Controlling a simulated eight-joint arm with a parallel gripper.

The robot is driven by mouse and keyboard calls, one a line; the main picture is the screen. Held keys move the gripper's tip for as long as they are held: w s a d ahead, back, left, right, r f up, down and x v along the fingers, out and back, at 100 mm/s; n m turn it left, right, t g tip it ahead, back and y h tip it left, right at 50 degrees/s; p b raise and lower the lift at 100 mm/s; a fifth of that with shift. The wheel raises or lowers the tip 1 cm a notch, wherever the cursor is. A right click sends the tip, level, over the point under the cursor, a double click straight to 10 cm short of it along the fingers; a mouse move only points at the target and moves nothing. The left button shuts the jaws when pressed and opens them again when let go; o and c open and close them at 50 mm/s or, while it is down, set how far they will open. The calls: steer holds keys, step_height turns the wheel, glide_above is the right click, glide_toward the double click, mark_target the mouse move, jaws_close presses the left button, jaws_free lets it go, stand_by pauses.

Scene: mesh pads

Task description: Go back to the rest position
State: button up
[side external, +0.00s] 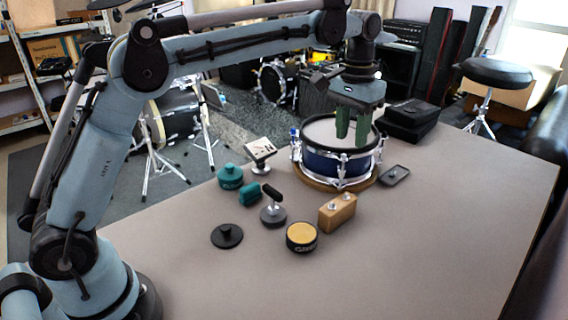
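My gripper (352,128) hangs fingers-down over the right part of a blue snare drum (322,164) in the side external view. Its two green fingers are apart with a narrow gap, and I see nothing between them. The drum has a pale head and chrome fittings, and it sits on a round wooden base on the table (420,232). The fingers overlap the drum's head and far rim in the picture; I cannot tell the exact height above it. My arm reaches across from the left.
Left and front of the drum stand a teal knobbed piece (230,177), a teal block (249,194), a handled tool (273,213), a black knobbed disc (227,236), a yellow-topped round tin (301,237) and a wooden block (337,212).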

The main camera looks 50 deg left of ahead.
steer(key=s+a+r+t, duration=0.1)
steer(key=s+a+t, duration=0.35)
steer(key=s, duration=0.65)
steer(key=s+a+f+t, duration=0.2)
steer(key=s+a+f, duration=0.1)
steer(key=s+f, duration=0.4)
steer(key=s, duration=0.3)
